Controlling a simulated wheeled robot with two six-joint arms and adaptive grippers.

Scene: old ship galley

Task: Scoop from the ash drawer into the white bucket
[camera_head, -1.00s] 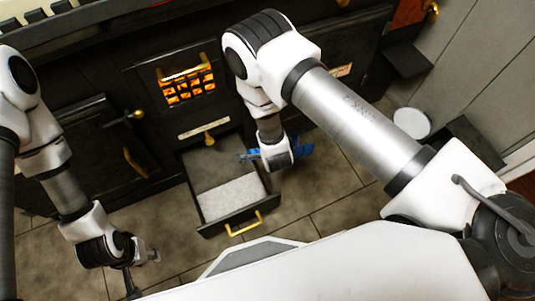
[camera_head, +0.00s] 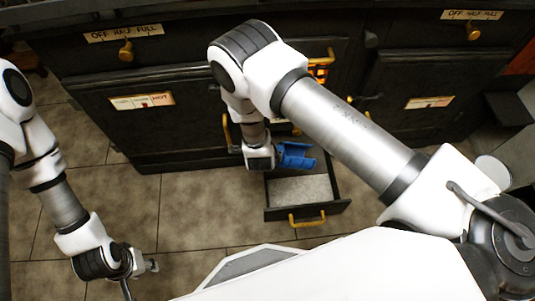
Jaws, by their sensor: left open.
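The ash drawer (camera_head: 318,211) is pulled open below the stove, with pale ash (camera_head: 301,190) in its front part and a brass handle. My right gripper (camera_head: 266,160) is over the drawer's back left side, seen from behind. It appears shut on a blue scoop (camera_head: 297,155), which sticks out to its right; its fingers are mostly hidden. The white bucket (camera_head: 493,170) shows only as a pale round shape at the right, partly behind my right arm. My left gripper (camera_head: 146,276) is open and empty, low at the left over the floor.
The black stove (camera_head: 190,110) spans the back, with brass knobs, labelled doors and a glowing grate (camera_head: 320,68) partly behind my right arm. A dark box-like step (camera_head: 510,108) stands at the right. Tiled floor (camera_head: 185,205) is clear left of the drawer.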

